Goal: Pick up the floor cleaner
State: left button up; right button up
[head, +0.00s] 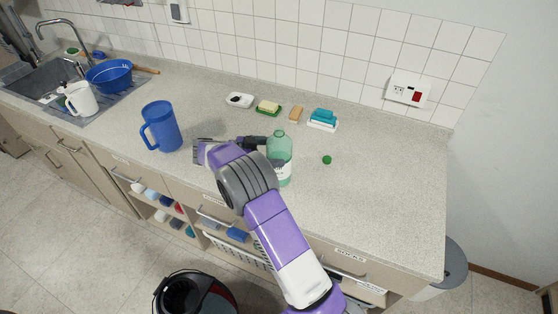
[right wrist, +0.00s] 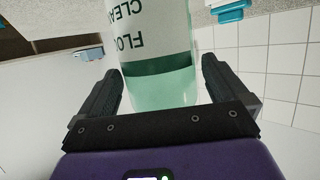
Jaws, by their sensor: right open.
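The floor cleaner is a clear green bottle (head: 280,148) with a white label, standing upright on the counter (head: 390,200). My arm hides part of its left side and lower body in the head view. My right gripper (head: 258,142) comes at it from the left, with its dark fingers beside the bottle. In the right wrist view the bottle (right wrist: 160,85) shows upside down between the two open fingers of the gripper (right wrist: 160,78), with gaps on both sides. My left gripper is not in view.
A blue pitcher (head: 161,127) stands left of my gripper. Soap dishes and a sponge (head: 323,117) lie behind the bottle. A small green round thing (head: 327,160) lies to its right. The counter's right end is clear. A sink (head: 45,85) is at far left.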

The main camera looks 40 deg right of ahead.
jog(key=x, duration=0.3)
jog(key=shift+d, duration=0.1)
jog(key=shift+c, duration=0.5)
jog(key=shift+r, duration=0.1)
jog(key=c, duration=1.2)
